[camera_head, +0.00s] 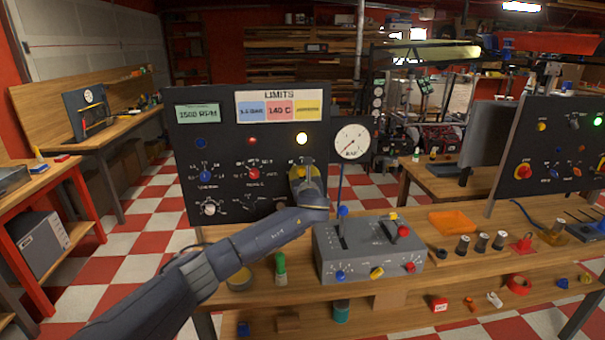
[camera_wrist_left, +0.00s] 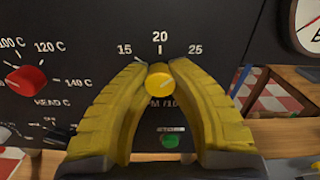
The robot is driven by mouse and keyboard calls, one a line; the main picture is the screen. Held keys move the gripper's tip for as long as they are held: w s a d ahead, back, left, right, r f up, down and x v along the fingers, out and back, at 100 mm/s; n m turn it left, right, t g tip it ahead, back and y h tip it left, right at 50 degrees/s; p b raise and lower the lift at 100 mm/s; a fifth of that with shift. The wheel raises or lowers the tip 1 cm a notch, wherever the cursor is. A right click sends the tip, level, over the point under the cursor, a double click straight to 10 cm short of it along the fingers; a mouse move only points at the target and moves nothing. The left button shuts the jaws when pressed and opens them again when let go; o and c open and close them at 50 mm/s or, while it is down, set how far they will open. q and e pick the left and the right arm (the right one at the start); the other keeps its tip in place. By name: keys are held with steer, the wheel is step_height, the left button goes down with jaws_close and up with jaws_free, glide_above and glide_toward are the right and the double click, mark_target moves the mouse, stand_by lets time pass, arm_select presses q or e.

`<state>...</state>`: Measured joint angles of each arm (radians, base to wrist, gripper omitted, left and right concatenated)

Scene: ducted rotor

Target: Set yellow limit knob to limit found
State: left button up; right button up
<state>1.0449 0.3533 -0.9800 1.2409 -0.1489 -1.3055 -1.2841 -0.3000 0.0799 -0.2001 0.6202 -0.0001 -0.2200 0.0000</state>
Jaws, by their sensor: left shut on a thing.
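The yellow limit knob (camera_wrist_left: 159,77) is on the dark panel (camera_head: 232,150), below a scale marked 15, 20 and 25. My left gripper (camera_wrist_left: 158,69) is shut on it, with one yellow finger on each side. A pale mark shows on the knob's face, but I cannot tell its setting for sure. In the head view, my left gripper (camera_head: 303,175) is at the panel's right side and hides the knob. The LIMITS board (camera_head: 278,106) has blue, red and yellow cards. The red one reads 140 C; the yellow one is too small to read. My right gripper is not in view.
A red knob (camera_wrist_left: 26,81) marked HEAD C is left of the yellow one. A green button (camera_wrist_left: 170,141) is below it. A white dial gauge (camera_head: 352,142) and a grey control box (camera_head: 368,250) stand to the right.

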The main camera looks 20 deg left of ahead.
arm_select(q)
steer(key=shift+f+n, duration=0.15)
steer(key=shift+n, duration=0.15)
jaws_close()
steer(key=n, duration=0.3)
steer(key=shift+d, duration=0.1)
steer(key=n, duration=1.1)
steer(key=shift+n, duration=2.5)
steer(key=o, duration=1.1)
jaws_free()
